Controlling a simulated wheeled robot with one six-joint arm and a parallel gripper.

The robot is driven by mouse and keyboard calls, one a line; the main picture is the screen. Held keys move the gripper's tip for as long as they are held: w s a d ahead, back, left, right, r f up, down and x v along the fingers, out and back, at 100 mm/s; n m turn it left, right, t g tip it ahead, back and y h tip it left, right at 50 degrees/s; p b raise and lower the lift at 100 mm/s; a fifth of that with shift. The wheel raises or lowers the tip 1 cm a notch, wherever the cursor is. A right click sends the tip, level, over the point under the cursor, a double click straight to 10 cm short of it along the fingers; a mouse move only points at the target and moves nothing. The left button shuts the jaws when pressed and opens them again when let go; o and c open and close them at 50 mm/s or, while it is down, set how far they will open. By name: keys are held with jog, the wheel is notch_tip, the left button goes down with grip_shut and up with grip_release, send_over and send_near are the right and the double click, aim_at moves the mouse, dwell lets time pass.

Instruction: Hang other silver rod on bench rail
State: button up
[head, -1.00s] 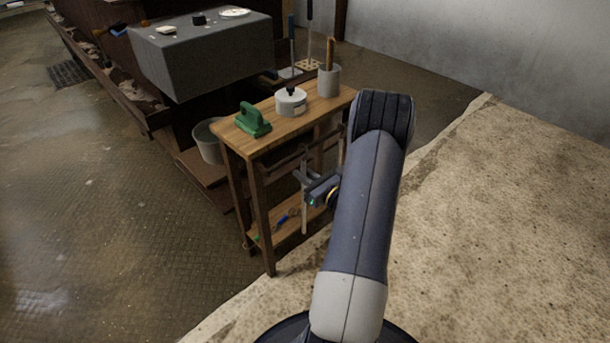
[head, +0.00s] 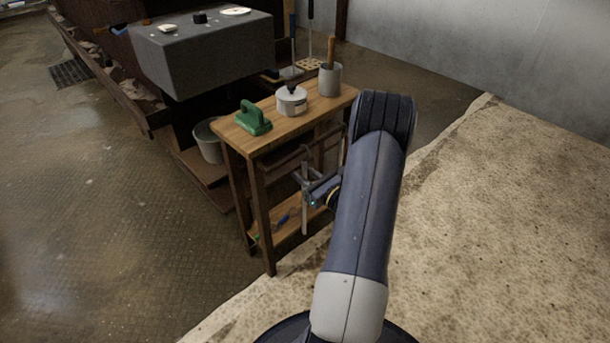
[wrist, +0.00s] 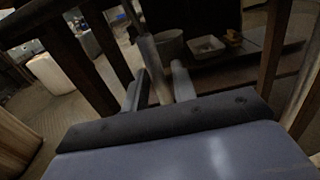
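The bench is a small wooden table (head: 290,115). A dark rail (head: 285,160) runs along its near side below the top. My gripper (head: 309,184) is at this side, just below the rail, shut on a silver rod (head: 305,215). The rod hangs upright from the fingers, its upper end close to the rail. In the wrist view the rod (wrist: 153,65) stands between my two fingers (wrist: 160,88), its top near a dark bar. I cannot tell whether the rod touches the rail. My arm hides the right end of the rail.
On the bench top are a green tool (head: 253,119), a white lidded pot (head: 291,101) and a grey cup with a wooden handle (head: 330,79). A lower shelf (head: 275,235) holds small tools. A bucket (head: 208,141) stands behind left. The floor at left is open.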

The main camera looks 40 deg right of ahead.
jog(key=shift+o, duration=1.1)
jog(key=s+p, duration=0.2)
jog(key=s, duration=0.9)
jog(key=shift+d+p, duration=0.4)
jog(key=shift+w, duration=0.1)
jog(key=w+b, duration=0.1)
jog(key=w, duration=0.2)
jog(key=w+b, duration=0.1)
jog(key=w, duration=0.3)
jog(key=w+a+b, duration=0.1)
jog(key=w, duration=0.2)
jog(key=shift+w, duration=0.35)
jog(key=shift+d+r, duration=0.1)
jog(key=shift+r, duration=0.05)
jog(key=shift+p, duration=0.3)
